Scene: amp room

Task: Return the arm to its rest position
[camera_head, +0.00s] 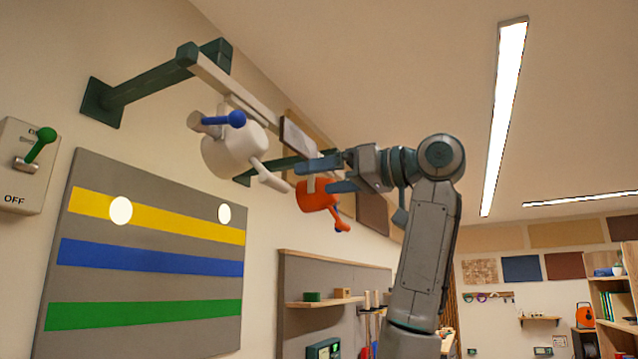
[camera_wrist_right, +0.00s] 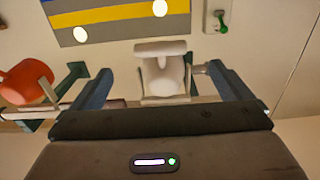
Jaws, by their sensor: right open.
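My right gripper (camera_head: 314,177) is raised high near the wall rail in the head view, its fingers pointing left. It is open, and nothing shows held in it. In the right wrist view, its two fingers (camera_wrist_right: 160,72) are spread wide, with a white spotlight (camera_wrist_right: 164,78) visible beyond and between them. In the head view the same white spotlight (camera_head: 232,152), with a blue knob, hangs left of the gripper. An orange spotlight (camera_head: 315,196) appears just below the fingers; whether they touch it is unclear. My left gripper is in neither view.
A pale rail (camera_head: 232,90) on green wall brackets (camera_head: 150,85) carries the spotlights. A striped panel (camera_head: 150,258) and a switch with a green lever (camera_head: 38,148) are on the left wall. Shelves (camera_head: 330,303) stand below. Open room lies right of my arm.

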